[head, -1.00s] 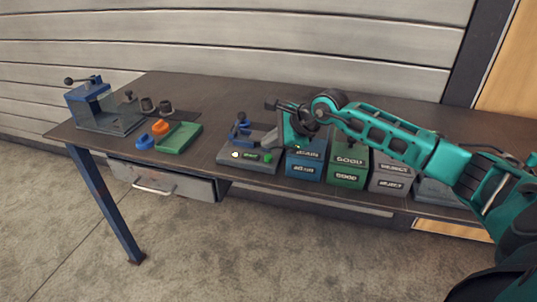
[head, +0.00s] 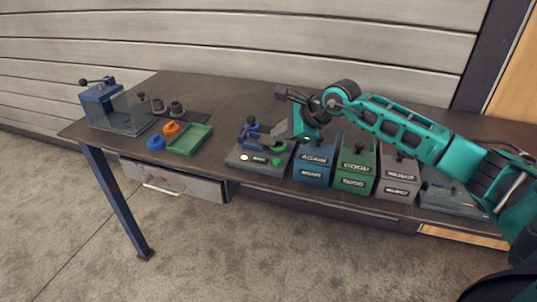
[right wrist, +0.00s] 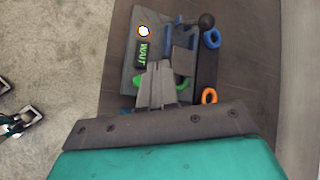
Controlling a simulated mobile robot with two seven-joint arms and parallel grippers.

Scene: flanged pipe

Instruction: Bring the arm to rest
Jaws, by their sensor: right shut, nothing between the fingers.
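My right gripper (head: 288,130) comes in from the right over the grey test station (head: 240,160). It is shut with nothing in its fingers. In the right wrist view, the gripper (right wrist: 158,85) points at the station (right wrist: 130,45) and hides part of it. A green curved part (head: 276,146) lies at the station behind the fingers; how it sits is partly hidden. The station has a blue clamp with a dark knob (right wrist: 206,20), a white light (right wrist: 144,31), a green button (right wrist: 136,80) and a display (right wrist: 142,52) reading WAIT.
Blue (head: 312,170), green (head: 354,172) and grey (head: 398,180) labelled bins stand close to the right gripper. A green tray (head: 190,140), orange ring (head: 171,128), blue ring (head: 155,143) and blue clear-sided fixture (head: 120,110) are at left.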

